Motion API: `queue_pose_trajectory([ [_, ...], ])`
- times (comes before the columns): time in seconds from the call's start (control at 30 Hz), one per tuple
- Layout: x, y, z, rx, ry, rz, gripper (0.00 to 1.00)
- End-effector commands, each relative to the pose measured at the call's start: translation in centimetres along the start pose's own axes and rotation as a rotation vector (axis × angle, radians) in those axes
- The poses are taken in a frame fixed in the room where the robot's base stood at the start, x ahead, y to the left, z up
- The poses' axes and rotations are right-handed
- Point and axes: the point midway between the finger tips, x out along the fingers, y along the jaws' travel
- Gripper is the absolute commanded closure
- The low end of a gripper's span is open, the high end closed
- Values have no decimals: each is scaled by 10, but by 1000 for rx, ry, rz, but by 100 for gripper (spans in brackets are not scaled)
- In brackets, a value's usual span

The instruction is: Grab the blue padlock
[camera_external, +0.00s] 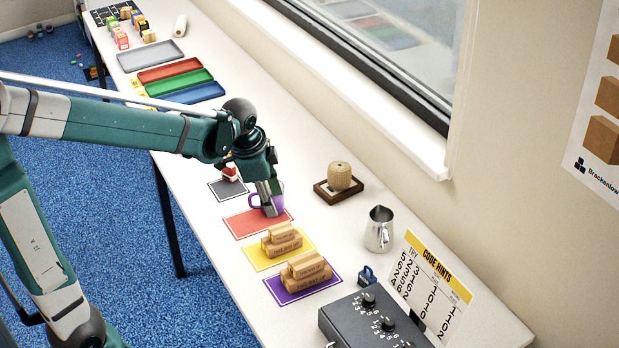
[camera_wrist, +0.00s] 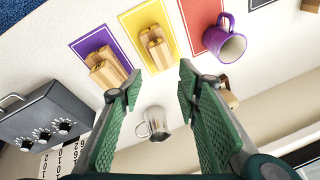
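The small blue padlock (camera_external: 367,277) stands on the white table in the external view, between the metal pitcher and the grey dial box. I cannot make it out in the wrist view, where my left finger likely covers it. My gripper (camera_external: 268,206) is in front of the purple mug in the external view, well up the table from the padlock. In the wrist view my gripper (camera_wrist: 158,80) is open, with nothing between its green fingers.
The metal pitcher (camera_external: 379,230), grey dial box (camera_external: 372,322) and code hints sheet (camera_external: 436,284) surround the padlock. The purple mug (camera_wrist: 228,42) is by the red mat (camera_wrist: 197,14). A wall and window border the right.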

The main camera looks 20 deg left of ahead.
Motion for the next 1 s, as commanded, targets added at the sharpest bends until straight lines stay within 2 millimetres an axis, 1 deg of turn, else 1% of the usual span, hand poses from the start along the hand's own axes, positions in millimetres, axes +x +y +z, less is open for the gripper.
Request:
queue_pose_trajectory([
  [0.03,1,2,-12,36,-4,10,67],
  [0.1,5,6,-26,86,-10,23,67],
  [0.47,32,33,-92,343,-41,94,67],
  [0.77,58,67,-144,560,-61,154,67],
  [1.0,82,100,-182,732,-75,202,67],
])
